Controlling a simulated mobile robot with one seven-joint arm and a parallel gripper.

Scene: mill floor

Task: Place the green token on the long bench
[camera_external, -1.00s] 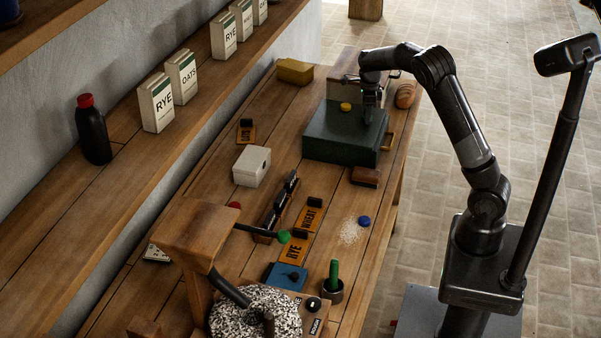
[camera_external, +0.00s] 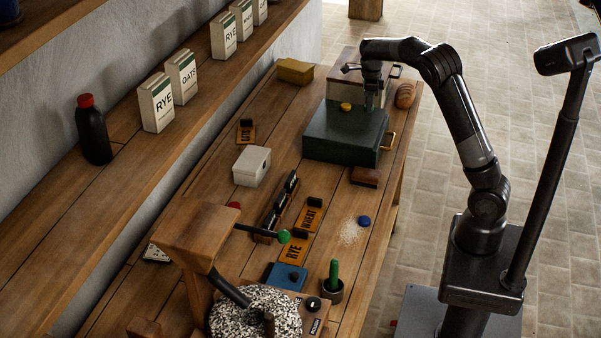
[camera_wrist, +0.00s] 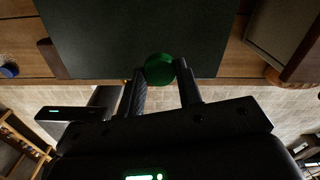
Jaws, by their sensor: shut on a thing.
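The green token (camera_wrist: 158,69) is a round dark green piece between my fingertips in the wrist view. My gripper (camera_wrist: 161,80) is shut on it. In the external view my gripper (camera_external: 369,104) is above the top of the dark green box (camera_external: 342,148), and the token cannot be made out there. The long wooden bench (camera_external: 215,180) runs from the lower left to the upper right and carries the box and many other things.
A yellow token (camera_external: 346,107) is by the box's far edge, a blue token (camera_external: 364,221) by spilled white grains. A brown brush-like block (camera_external: 365,177), white box (camera_external: 252,166) and orange RYE card (camera_external: 294,250) lie nearby. Bare planks show left of the green box.

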